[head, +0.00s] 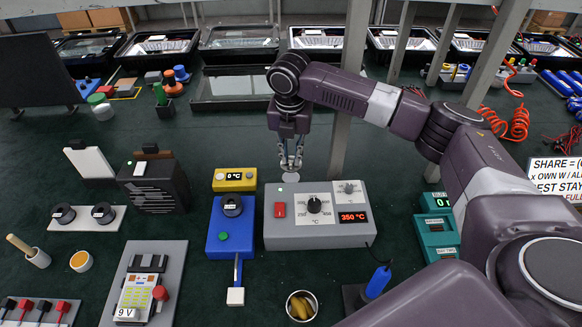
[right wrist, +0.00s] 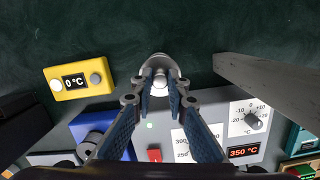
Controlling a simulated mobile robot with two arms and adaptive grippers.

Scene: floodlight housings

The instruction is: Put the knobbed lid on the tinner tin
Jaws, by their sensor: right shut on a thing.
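My right gripper (head: 291,163) is shut on the knobbed lid (head: 291,178), a small grey disc, behind the grey soldering station. In the right wrist view the gripper (right wrist: 162,88) has its fingertips at the lid's pale knob, and the lid (right wrist: 160,62) shows around and beyond them. I cannot tell whether the lid touches the bench. A small open white tin with orange contents (head: 81,262), which looks like the tinner tin, stands at the left front, well apart from the lid. My left gripper is not in view.
The grey station (head: 330,228) stands just in front of the gripper. A yellow 0 °C box (head: 235,179) and a blue holder (head: 222,241) are to its left. A grey post (head: 352,70) rises close by. A cup of brass wool (head: 313,300) stands at the front.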

